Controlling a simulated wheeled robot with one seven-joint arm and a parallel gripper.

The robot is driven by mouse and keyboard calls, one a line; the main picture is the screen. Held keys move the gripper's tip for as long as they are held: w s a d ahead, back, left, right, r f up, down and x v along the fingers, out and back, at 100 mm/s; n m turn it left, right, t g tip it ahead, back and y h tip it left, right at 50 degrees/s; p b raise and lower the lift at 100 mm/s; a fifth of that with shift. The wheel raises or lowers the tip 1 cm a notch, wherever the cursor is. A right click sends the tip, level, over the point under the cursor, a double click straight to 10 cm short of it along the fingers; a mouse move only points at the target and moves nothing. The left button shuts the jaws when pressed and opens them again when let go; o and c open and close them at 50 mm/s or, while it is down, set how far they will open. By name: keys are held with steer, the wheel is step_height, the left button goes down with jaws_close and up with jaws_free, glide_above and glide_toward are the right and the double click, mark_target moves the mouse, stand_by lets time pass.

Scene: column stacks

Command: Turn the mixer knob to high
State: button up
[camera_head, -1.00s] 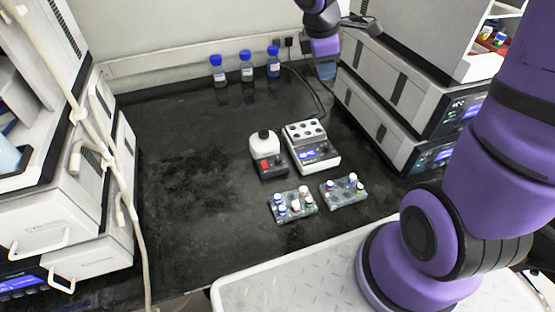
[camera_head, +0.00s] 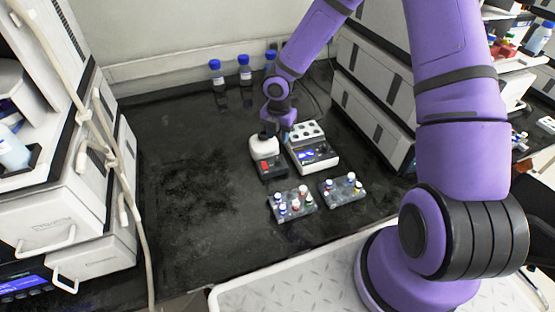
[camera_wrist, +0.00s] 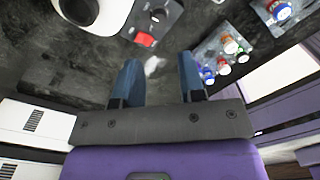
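The mixer (camera_head: 262,149) is a small white unit with a black top and a dark front panel, standing mid-bench. In the wrist view its white body (camera_wrist: 50,8) is cut by the top edge. Its dark round knob (camera_wrist: 158,15) and red switch (camera_wrist: 145,40) show on the front panel. I cannot read the knob's setting. My gripper (camera_wrist: 160,78) is open and empty, its two blue fingers apart. In the head view my gripper (camera_head: 282,122) is just behind and above the mixer, partly overlapping its top; the knob is too small to make out there.
A white block heater (camera_head: 318,160) stands close to the mixer's right. Two vial racks (camera_head: 279,218) (camera_head: 337,205) sit in front. Blue-capped bottles (camera_head: 245,77) line the back wall. Grey instruments stand at both sides. The bench left of the mixer is clear.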

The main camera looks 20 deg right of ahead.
mark_target(278, 159)
step_height(278, 159, down, 11)
steer(key=shift+f, duration=0.1)
stand_by(0.5)
steer(key=c, duration=0.7)
